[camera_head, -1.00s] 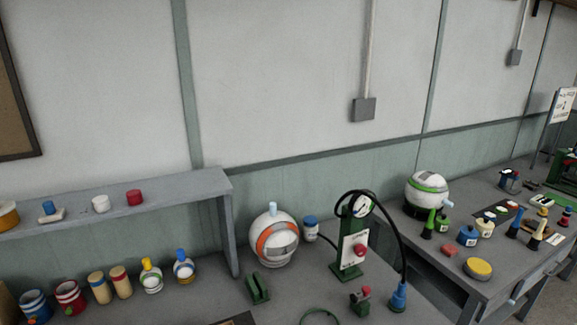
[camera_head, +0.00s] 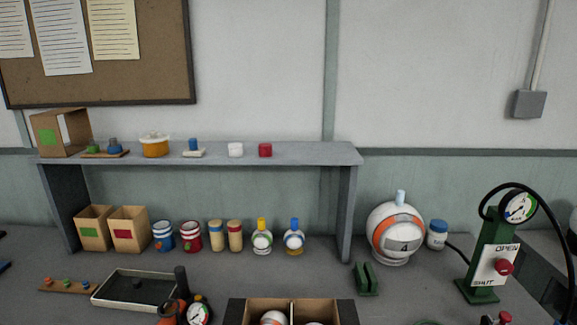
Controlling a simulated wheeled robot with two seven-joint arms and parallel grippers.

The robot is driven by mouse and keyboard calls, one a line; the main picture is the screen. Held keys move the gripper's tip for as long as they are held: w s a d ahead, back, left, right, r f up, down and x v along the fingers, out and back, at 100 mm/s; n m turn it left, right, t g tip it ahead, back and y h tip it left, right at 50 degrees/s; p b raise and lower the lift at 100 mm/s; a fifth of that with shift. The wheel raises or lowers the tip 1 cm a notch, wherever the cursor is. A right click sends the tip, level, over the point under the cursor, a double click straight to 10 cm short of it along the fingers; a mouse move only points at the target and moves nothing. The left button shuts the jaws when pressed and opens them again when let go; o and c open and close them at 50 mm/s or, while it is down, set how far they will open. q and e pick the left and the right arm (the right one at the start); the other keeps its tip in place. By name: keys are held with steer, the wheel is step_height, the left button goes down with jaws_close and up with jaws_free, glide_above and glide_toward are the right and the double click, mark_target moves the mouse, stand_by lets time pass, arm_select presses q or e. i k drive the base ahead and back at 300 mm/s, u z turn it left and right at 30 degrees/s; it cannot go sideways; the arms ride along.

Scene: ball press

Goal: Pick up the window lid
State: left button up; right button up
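I cannot single out the window lid for sure. A white ball-shaped vessel (camera_head: 384,222) with an orange ring stands at the right of the bench, with a pale knob on top. A grey window-like panel (camera_head: 404,239) is on its front, and I cannot tell whether it is a separate lid. A divided cardboard box (camera_head: 291,304) at the bottom edge holds white and orange round pieces, cut off by the frame. Neither of my grippers is in view.
A grey shelf (camera_head: 300,154) spans the back left. Several jars and bottles stand under it beside two open cardboard boxes (camera_head: 129,232). A dark tray (camera_head: 135,290) lies at the front left. A green press stand (camera_head: 487,265) with a hose is at right. A green bracket (camera_head: 366,279) stands mid-right.

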mark_target(135, 290)
steer(key=u, duration=2.9)
steer(key=i, duration=2.2)
steer(key=z, duration=2.3)
